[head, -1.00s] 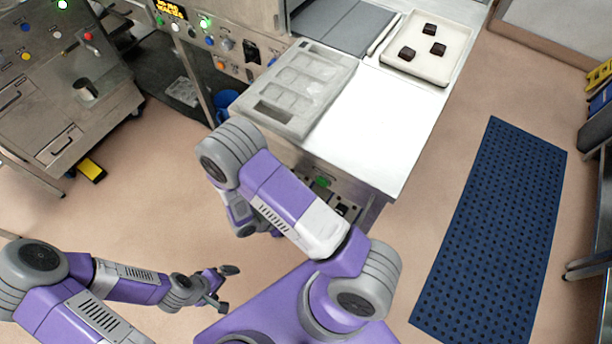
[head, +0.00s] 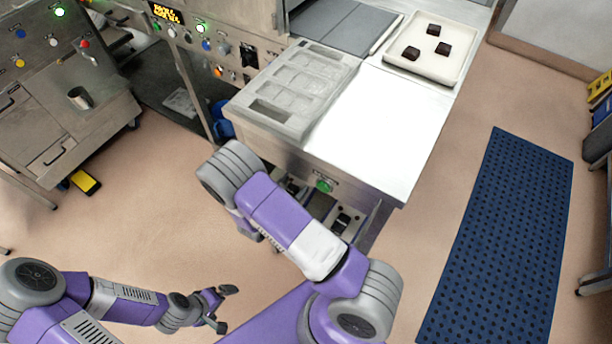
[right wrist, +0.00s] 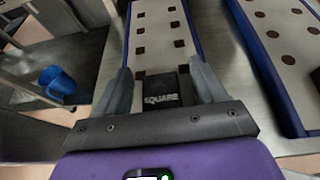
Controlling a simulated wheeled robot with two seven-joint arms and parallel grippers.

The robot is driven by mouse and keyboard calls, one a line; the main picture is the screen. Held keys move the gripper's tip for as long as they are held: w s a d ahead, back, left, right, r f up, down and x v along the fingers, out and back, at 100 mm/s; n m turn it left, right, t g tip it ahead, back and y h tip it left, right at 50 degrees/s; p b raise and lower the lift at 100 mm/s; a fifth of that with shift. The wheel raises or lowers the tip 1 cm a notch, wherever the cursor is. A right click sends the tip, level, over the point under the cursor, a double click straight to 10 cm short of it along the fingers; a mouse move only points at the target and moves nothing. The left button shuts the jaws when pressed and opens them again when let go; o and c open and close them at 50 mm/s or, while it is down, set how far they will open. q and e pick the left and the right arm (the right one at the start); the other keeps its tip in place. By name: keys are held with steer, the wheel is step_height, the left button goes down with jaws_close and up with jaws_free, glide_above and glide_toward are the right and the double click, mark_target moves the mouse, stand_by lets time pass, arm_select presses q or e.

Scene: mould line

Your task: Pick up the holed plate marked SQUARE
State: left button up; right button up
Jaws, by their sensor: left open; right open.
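In the right wrist view, the holed plate marked SQUARE (right wrist: 160,38) is a pale plate with rows of dark square holes and a blue edge. Its black end tab (right wrist: 162,90) reads SQUARE and points toward me. My right gripper (right wrist: 163,76) is open, with one finger on each side of the tab; I cannot tell whether either touches it. In the head view my arm hides the right gripper. My left gripper (head: 223,308) is open and empty above the floor at the lower left.
A second plate with round holes (right wrist: 285,50) lies to the right of the SQUARE plate. A blue container (right wrist: 56,82) is at the left. In the head view, a counter (head: 375,135) holds a clear mould (head: 300,85) and a tray (head: 448,68) with dark pieces. A blue mat (head: 505,230) lies at right.

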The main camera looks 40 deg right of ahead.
steer(key=shift+w+d+f, duration=0.1)
steer(key=shift+d, duration=0.1)
steer(key=c, duration=1.3)
